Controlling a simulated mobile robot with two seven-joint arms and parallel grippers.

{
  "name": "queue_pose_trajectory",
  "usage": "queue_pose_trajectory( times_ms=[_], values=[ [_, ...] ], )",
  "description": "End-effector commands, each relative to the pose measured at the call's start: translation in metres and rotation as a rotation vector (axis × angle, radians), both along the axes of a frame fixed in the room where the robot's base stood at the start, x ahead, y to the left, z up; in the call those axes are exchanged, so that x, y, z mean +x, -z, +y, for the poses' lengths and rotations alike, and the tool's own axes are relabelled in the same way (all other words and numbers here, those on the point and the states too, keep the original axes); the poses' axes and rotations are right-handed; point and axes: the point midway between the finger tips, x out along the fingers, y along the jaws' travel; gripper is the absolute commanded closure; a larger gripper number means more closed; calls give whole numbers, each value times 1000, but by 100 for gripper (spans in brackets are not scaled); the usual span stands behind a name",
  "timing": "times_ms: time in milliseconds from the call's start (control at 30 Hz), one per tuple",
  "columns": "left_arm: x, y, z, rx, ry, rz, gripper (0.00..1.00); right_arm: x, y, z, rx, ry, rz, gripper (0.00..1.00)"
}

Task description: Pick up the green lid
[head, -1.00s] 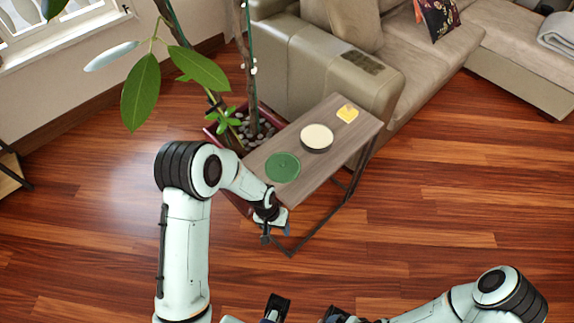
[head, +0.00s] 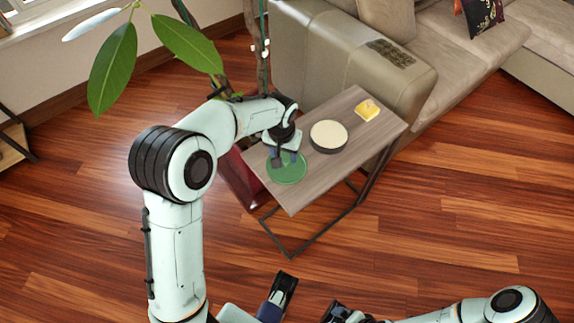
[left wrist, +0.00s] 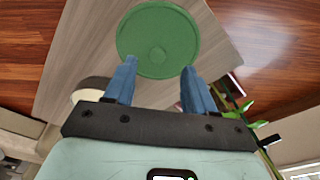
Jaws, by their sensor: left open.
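The green lid (head: 287,172) is a flat round disc with a small knob, lying on the narrow wooden side table (head: 300,195). In the left wrist view the lid (left wrist: 158,38) is just ahead of the fingertips, with its knob between their lines. My left gripper (head: 284,158) is over the lid, pointing down, and hides its far part. In the left wrist view its blue fingers (left wrist: 158,72) are apart with nothing between them. I cannot tell how high they are above the lid. My right gripper (head: 335,312) is low at the bottom edge, away from the table.
A dark round pot with a cream top (head: 328,135) stands beside the lid. A yellow item (head: 367,110) lies near the table's far end. A beige sofa (head: 345,60) borders the table; a plant with large leaves (head: 113,68) stands left. The wooden floor in front is clear.

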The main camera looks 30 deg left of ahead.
Motion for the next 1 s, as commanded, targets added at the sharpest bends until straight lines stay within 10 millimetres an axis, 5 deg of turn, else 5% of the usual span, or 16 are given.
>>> queue_pose_trajectory(
  times_ms=[433,700,867,1000],
  values=[
    [12,49,0,-1,-1,2,45,20,17,-9,-26,23,-54,3],
    [13,52,0,0,-1,0,45,22,17,-10,-28,25,-60,3],
    [13,52,0,-1,0,0,97,22,17,-10,-28,25,-59,3],
    [13,52,0,-1,0,0,100,21,17,-10,-27,24,-58,3]
  ],
)
